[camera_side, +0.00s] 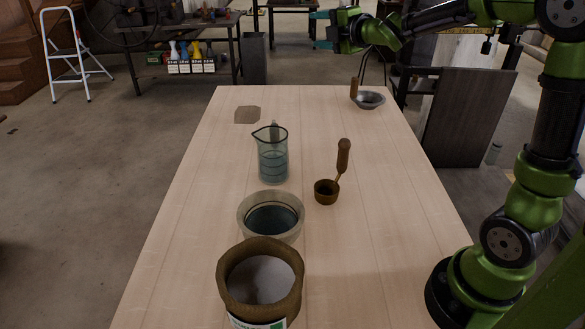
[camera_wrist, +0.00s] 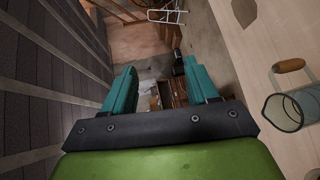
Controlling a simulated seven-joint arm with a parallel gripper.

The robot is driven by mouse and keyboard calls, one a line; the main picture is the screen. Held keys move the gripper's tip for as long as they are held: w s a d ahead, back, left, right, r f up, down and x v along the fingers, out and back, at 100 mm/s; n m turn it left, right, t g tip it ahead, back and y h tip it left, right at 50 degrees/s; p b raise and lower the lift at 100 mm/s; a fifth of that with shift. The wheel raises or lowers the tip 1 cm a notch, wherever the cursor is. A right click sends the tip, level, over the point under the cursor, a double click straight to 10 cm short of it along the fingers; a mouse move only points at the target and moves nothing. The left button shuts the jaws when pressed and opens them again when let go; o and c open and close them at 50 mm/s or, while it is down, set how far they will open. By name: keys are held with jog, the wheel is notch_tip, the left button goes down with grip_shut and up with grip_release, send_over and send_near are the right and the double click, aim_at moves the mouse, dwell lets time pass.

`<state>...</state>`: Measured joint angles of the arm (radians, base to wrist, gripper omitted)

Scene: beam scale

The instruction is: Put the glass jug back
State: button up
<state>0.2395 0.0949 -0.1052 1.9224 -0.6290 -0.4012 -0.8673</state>
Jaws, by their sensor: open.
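The glass jug (camera_side: 272,160) stands upright on the wooden table in the side view, with its spout to the left and a bluish liquid inside. A flat tan mat (camera_side: 247,114) lies bare behind it, to the left. My gripper (camera_side: 321,30) is high beyond the far end of the table, well away from the jug. In the wrist view, its teal fingers (camera_wrist: 160,72) are spread apart with nothing held between them.
A metal dish with a wooden handle (camera_side: 371,100) sits near the far right corner. A brown scoop (camera_side: 327,192) lies right of the jug. A bowl of dark liquid (camera_side: 270,219) and a brown pot of pale powder (camera_side: 232,260) stand in front. The table's left side is clear.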

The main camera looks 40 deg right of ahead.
jog(key=s+a+f+m+g+y, duration=0.1)
jog(key=s+a+f+m+g, duration=0.2)
jog(key=s+a+m, duration=0.2)
jog(key=s+a+f+m+g+y, duration=0.1)
jog(key=s+a+f+m, duration=0.3)
jog(key=s+m, duration=0.5)
jog(key=s+a+f+m+g+y, duration=0.2)
jog(key=s+a+m, duration=0.5)
jog(key=s, duration=0.8)
jog(key=a+f+g, duration=0.1)
jog(key=g, duration=0.1)
jog(key=shift+f+g, duration=0.15)
jog(key=shift+g, duration=0.15)
